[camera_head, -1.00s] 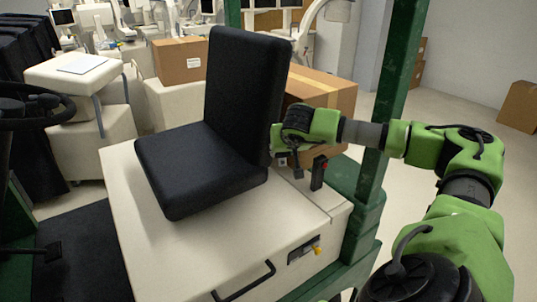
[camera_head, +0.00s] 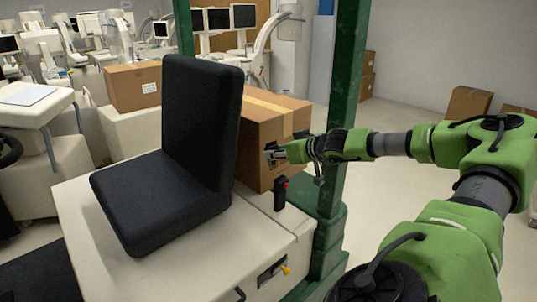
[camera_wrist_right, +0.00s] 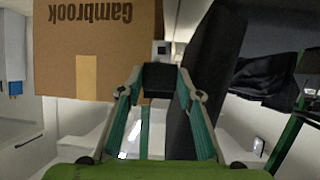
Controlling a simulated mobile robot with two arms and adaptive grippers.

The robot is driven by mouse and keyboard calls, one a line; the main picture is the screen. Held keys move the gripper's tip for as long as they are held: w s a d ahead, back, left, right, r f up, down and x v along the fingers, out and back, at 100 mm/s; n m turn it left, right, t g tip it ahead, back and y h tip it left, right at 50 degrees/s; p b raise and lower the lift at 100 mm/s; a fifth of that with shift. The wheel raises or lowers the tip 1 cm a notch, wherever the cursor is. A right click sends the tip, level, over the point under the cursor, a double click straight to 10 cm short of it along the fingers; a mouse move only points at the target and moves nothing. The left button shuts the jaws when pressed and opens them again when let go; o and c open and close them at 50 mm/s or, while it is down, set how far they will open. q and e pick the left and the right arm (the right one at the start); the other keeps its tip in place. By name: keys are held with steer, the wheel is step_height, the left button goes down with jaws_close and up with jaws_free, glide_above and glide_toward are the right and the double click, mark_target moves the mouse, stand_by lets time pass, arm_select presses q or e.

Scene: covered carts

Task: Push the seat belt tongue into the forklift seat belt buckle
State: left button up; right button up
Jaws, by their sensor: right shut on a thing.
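The buckle (camera_head: 280,194), black with a red button, stands upright on the pale seat base right of the black seat (camera_head: 165,195). My right gripper (camera_head: 274,154) is above the buckle, just right of the seat back and in front of a cardboard box. In the right wrist view, the right gripper (camera_wrist_right: 161,78) is shut on the tongue (camera_wrist_right: 160,76), a dark block with a pale metal end pointing away from the palm. The tongue is apart from the buckle in the head view. The buckle cannot be made out in the wrist view. My left gripper is not in view.
A cardboard box (camera_head: 262,127) stands behind the gripper; its printed face (camera_wrist_right: 95,40) fills the wrist view's upper left. A green post (camera_head: 348,90) rises close to my right arm. A yellow-tipped lever (camera_head: 285,270) is on the base's front.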

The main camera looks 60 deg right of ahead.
steer(key=s+d+r, duration=0.1)
steer(key=s+r+n+t+y, duration=0.1)
steer(key=shift+s+d, duration=0.3)
steer(key=shift+d, duration=0.1)
steer(key=shift+f, duration=0.15)
steer(key=b, duration=0.7)
glide_above(286, 183)
step_height(286, 183, down, 6)
steer(key=shift+a+r, duration=0.15)
steer(key=shift+b, duration=0.75)
stand_by(1.7)
steer(key=shift+a+f+b, duration=0.1)
steer(key=shift+f+b, duration=2.05)
steer(key=shift+b, duration=0.25)
steer(key=o, duration=1.2)
